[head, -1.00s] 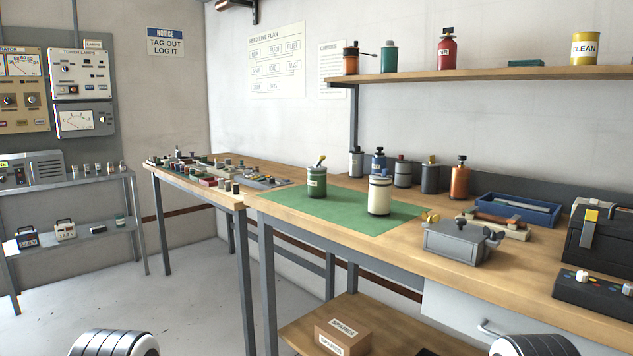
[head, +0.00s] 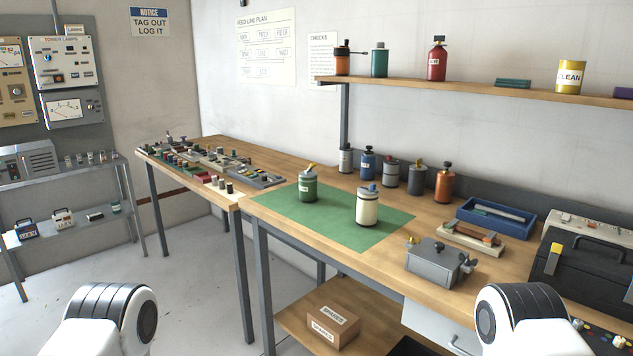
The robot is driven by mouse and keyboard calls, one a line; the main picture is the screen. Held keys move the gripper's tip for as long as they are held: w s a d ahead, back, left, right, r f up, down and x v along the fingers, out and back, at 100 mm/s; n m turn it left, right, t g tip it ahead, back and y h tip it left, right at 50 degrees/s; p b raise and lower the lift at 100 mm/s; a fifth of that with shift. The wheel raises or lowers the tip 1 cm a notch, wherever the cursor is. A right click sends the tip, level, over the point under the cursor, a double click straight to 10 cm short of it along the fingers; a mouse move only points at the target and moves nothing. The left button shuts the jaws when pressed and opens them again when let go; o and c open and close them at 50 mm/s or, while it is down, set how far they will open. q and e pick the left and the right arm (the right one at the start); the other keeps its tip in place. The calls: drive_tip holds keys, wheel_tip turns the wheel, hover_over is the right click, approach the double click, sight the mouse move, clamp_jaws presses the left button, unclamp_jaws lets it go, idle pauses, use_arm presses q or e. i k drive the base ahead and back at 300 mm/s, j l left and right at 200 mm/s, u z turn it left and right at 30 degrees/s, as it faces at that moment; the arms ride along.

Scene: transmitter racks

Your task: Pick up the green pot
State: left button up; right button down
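The green pot (head: 308,187) stands upright on the green mat (head: 268,207) on the wooden workbench. It has a pale label and a yellow piece on top. A cream pot (head: 367,208) with a blue knob stands to its right on the same mat, apart from it. Parts of my two arms show at the bottom left and bottom right of the head view. Neither of my grippers is in the picture, and nothing touches the green pot.
Several pots, one an orange bottle (head: 445,183), line the back of the bench. A grey metal box (head: 432,262), a blue tray (head: 476,221) and a black case (head: 575,270) stand to the right. A wall shelf (head: 480,90) hangs above. A cardboard box (head: 332,327) sits below.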

sight(307, 181)
drive_tip(key=i+j+z, duration=0.2)
drive_tip(key=z, duration=0.15)
drive_tip(key=i+j+z, duration=0.15)
drive_tip(key=z, duration=0.2)
drive_tip(key=i+j+z, duration=0.1)
drive_tip(key=j+z, duration=0.25)
